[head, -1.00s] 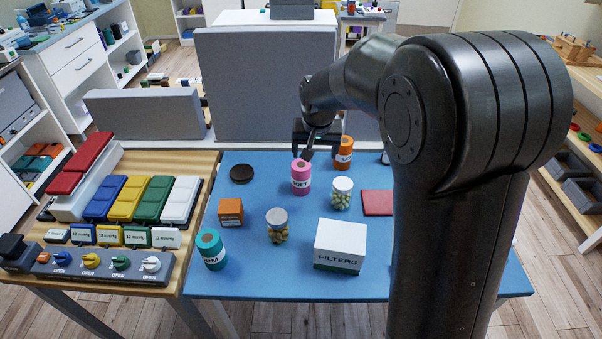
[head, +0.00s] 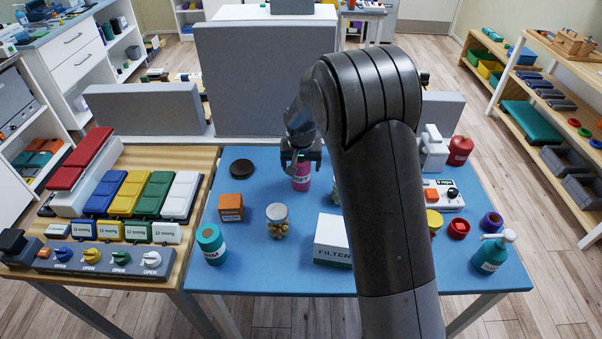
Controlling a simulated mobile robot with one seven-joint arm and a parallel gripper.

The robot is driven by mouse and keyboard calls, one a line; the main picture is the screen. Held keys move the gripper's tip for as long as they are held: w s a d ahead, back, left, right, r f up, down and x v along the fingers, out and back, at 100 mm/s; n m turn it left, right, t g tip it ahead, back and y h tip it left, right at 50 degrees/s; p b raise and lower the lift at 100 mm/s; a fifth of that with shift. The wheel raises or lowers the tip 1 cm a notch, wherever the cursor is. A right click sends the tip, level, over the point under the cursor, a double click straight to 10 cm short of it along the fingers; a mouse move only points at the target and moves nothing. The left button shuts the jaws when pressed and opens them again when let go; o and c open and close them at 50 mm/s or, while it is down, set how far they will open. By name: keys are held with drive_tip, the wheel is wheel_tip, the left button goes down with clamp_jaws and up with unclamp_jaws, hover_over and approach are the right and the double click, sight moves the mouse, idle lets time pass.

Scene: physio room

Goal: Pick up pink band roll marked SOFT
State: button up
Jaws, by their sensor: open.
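The pink band roll (head: 301,183) stands upright on the blue table mat (head: 262,264), near the middle back. Its white label is partly readable, ending in "FT". My gripper (head: 301,170) is open and pointing down at the top of the pink roll, which lies between or just behind its fingers. The fingers cover the roll's top edge, and I cannot tell whether they touch it.
A jar (head: 277,221), an orange box (head: 231,207), a teal roll (head: 211,244) and a white FILTERS box (head: 331,240) stand nearby. A dark disc (head: 242,167) lies at left. My arm hides the area right of the roll. A grey panel (head: 265,80) rises behind.

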drive_tip(key=shift+x, duration=1.6)
drive_tip(key=c, duration=1.2)
drive_tip(key=shift+c, duration=0.8)
drive_tip(key=shift+r, duration=0.1)
drive_tip(key=shift+r, duration=0.1)
